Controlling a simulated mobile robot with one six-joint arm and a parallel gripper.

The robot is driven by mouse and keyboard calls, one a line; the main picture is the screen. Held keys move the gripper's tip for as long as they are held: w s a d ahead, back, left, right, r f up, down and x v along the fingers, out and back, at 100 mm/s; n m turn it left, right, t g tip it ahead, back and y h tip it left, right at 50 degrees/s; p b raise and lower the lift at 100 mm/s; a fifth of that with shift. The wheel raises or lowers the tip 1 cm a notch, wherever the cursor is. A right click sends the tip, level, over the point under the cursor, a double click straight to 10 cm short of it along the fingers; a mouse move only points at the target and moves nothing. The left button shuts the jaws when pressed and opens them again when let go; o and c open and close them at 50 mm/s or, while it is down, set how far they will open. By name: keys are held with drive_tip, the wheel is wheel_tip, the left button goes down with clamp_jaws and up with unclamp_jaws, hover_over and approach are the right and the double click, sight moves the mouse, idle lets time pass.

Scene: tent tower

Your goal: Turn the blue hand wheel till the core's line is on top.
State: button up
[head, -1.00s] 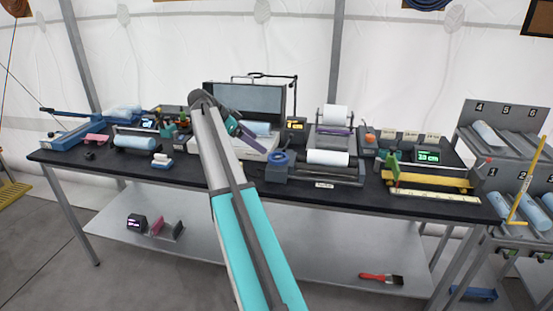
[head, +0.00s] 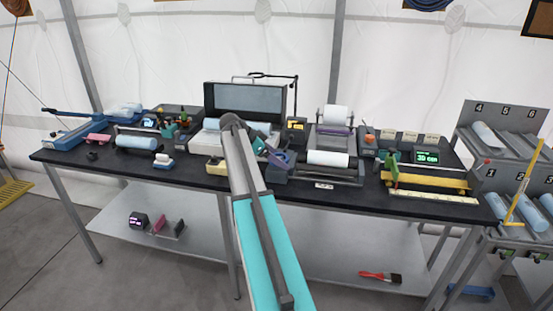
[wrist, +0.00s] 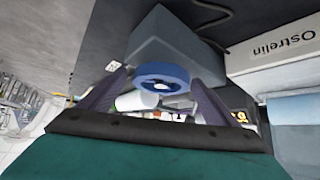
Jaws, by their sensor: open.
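The blue hand wheel (wrist: 150,71) is in the middle of the wrist view, on the end of a grey block (wrist: 172,42). My gripper (wrist: 160,77) is open, with its two purple fingers on either side of the wheel; I cannot tell whether they touch it. In the head view my gripper (head: 277,158) is at the left end of the grey roller stand (head: 322,179) and largely covers the wheel. The white core (head: 328,158) lies level on this stand. I cannot make out a line on it.
An open grey case (head: 246,99) stands behind my arm. A small dark box with an orange display (head: 296,126) is close behind the stand. A second white roll (head: 335,114) stands behind the core. A yellow rail (head: 430,181) is to the right.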

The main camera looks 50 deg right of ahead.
drive_tip(key=shift+d+f, duration=0.2)
